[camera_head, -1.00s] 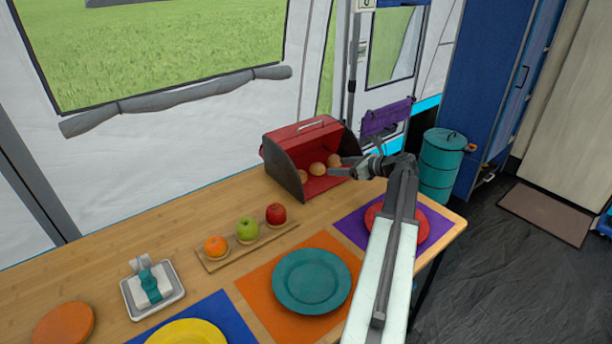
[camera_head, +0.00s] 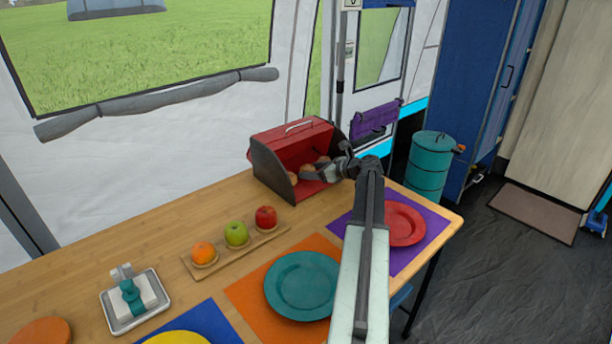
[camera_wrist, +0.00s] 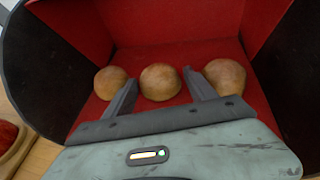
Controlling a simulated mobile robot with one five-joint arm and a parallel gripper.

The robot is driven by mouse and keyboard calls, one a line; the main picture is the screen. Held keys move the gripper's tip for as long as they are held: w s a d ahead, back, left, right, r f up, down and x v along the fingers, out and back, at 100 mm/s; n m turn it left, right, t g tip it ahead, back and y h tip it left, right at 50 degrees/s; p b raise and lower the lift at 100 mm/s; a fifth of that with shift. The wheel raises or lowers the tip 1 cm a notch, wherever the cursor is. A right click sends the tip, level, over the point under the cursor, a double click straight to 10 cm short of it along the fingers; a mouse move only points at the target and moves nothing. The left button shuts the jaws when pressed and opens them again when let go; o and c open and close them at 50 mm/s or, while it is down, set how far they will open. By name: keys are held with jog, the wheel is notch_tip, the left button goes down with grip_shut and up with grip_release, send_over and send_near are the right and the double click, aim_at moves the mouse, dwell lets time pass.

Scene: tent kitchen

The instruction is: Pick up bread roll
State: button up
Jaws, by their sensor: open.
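Three round brown bread rolls sit in a row inside the open red bread box (camera_head: 292,139) with dark side walls. In the wrist view they are the left roll (camera_wrist: 110,83), the middle roll (camera_wrist: 160,82) and the right roll (camera_wrist: 225,77). My gripper (camera_wrist: 158,84) is open, its two fingers reaching into the box. The middle roll shows between the fingertips; the other rolls lie outside them. I cannot tell if the fingers touch any roll. In the head view my gripper (camera_head: 308,172) is at the box's front opening and partly hides the rolls.
A wooden board (camera_head: 233,253) with an orange, a green apple and a red apple lies in front of the box. Teal (camera_head: 303,285) and red (camera_head: 402,224) plates sit on mats. A butter dish (camera_head: 136,301) stands at the left. The tent wall is behind.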

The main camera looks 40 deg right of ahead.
aim_at(311, 169)
jog(key=shift+w, duration=0.15)
jog(key=c, duration=1.1)
jog(key=shift+r+p, duration=0.25)
jog(key=shift+p, duration=0.15)
jog(key=r+p, duration=0.3)
jog(key=shift+s+a+r, duration=0.15)
jog(key=shift+s+a, duration=0.15)
jog(key=s+a, duration=0.2)
jog(key=s, duration=0.1)
jog(key=s+a+p, duration=0.1)
jog(key=s+a, duration=0.2)
jog(key=s, duration=0.1)
jog(key=s+a+r, duration=0.1)
jog(key=s+a, duration=0.2)
jog(key=s, duration=0.1)
jog(key=shift+s+a, duration=0.5)
jog(key=shift+s, duration=0.2)
